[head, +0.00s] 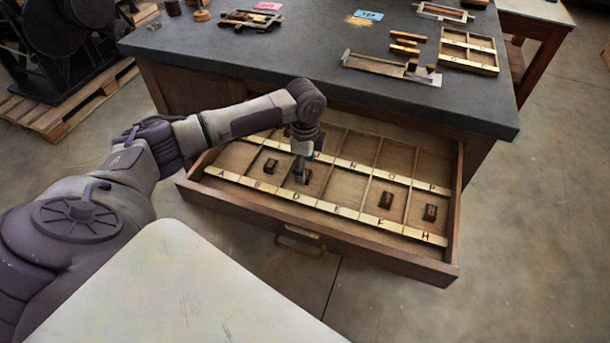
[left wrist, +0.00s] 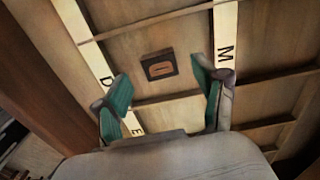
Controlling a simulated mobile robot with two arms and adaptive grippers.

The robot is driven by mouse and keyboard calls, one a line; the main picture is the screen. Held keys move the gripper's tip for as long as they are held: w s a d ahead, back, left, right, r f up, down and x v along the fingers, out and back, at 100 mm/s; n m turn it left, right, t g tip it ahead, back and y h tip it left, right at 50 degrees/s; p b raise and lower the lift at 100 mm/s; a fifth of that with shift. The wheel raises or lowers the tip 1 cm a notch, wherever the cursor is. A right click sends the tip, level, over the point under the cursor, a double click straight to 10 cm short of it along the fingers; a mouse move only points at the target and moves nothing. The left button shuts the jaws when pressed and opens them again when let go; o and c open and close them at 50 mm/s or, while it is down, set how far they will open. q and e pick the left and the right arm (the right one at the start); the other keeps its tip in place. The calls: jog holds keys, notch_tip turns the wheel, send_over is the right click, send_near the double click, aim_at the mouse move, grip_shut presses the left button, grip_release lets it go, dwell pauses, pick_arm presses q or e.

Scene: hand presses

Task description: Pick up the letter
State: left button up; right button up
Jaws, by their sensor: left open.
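A small dark letter block (left wrist: 159,67) lies flat in a drawer compartment by the label D in the left wrist view. Its pale face mark looks like a D. In the head view this block (head: 307,177) shows partly beside my gripper. My left gripper (head: 301,174) points down over that compartment. In the left wrist view its green-padded fingers (left wrist: 161,92) are apart with nothing between them, and the block is just beyond the fingertips. Other dark letter blocks lie in the front row: one to the left (head: 271,165) and two to the right (head: 386,200), (head: 430,213).
The open wooden drawer (head: 300,230) has thin dividers and pale lettered strips; its back-row compartments look empty. The dark worktop (head: 300,60) overhangs behind, carrying trays and wooden pieces (head: 405,43). A pale surface (head: 180,290) is in the foreground.

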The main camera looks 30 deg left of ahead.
pick_arm(q)
notch_tip(320, 180, down, 2)
jog(key=shift+f, duration=0.2)
jog(key=c, duration=0.7)
jog(key=shift+c, duration=1.1)
pick_arm(e)
jog(key=shift+s+f, duration=0.1)
jog(key=shift+s, duration=0.65)
jog(key=shift+w, duration=0.1)
